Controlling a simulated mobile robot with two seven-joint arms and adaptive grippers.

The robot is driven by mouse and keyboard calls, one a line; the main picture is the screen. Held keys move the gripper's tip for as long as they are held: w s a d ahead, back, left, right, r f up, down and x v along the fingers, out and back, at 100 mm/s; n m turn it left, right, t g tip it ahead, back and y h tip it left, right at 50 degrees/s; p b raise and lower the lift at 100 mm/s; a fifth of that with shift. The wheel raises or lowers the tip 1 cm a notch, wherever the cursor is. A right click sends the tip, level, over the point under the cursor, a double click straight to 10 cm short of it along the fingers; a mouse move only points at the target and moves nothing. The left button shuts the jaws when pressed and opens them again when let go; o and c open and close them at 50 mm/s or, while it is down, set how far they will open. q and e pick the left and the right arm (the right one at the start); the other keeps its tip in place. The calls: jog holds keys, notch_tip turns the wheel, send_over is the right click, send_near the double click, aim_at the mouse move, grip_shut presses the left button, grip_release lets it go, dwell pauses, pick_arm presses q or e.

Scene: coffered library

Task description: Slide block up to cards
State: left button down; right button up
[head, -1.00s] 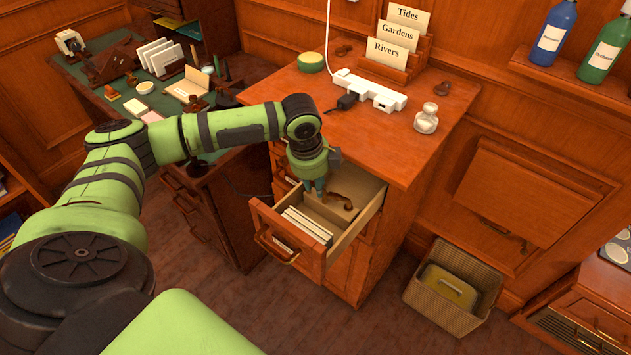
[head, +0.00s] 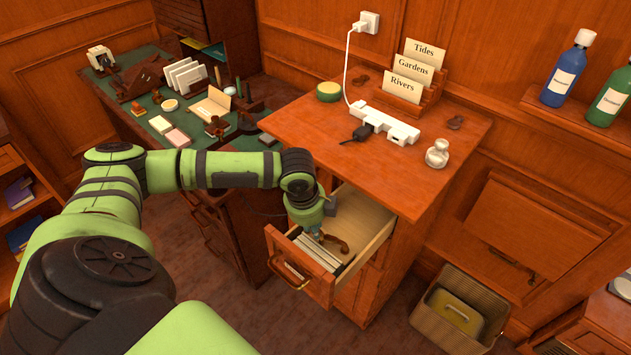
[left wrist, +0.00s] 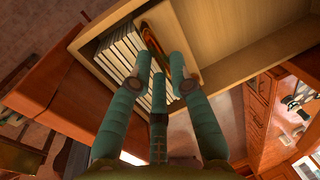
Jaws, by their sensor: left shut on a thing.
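The wooden block with a dark, curved brown handle (head: 336,243) is in the open drawer (head: 283,262), just behind the row of white cards (head: 318,252). My left gripper (head: 318,236) reaches down into the drawer and is shut on the block's handle. In the left wrist view, my left gripper's fingers (left wrist: 159,62) straddle the reddish handle, and the cards (left wrist: 118,55) stand in a row just left of the block's pale plate (left wrist: 168,24). The fingers hide part of the block's edge, so I cannot tell whether it touches the cards. My right gripper is not in view.
The cabinet top (head: 300,125) above the drawer holds a white power strip (head: 385,123), a glass jar (head: 437,153), a green round tin (head: 329,91) and a card rack (head: 410,88). A wicker basket (head: 440,330) stands on the floor at right. The drawer's rear is empty.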

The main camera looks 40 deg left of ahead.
pick_arm(q)
jog(key=c, duration=1.1)
grip_release()
jog(key=r, duration=0.4)
jog(key=s+r, duration=0.1)
jog(key=r, duration=0.3)
jog(key=s+r, duration=0.1)
jog(key=r, duration=0.3)
jog(key=shift+s+a, duration=0.1)
jog(key=shift+s, duration=0.1)
jog(key=shift+f, duration=0.15)
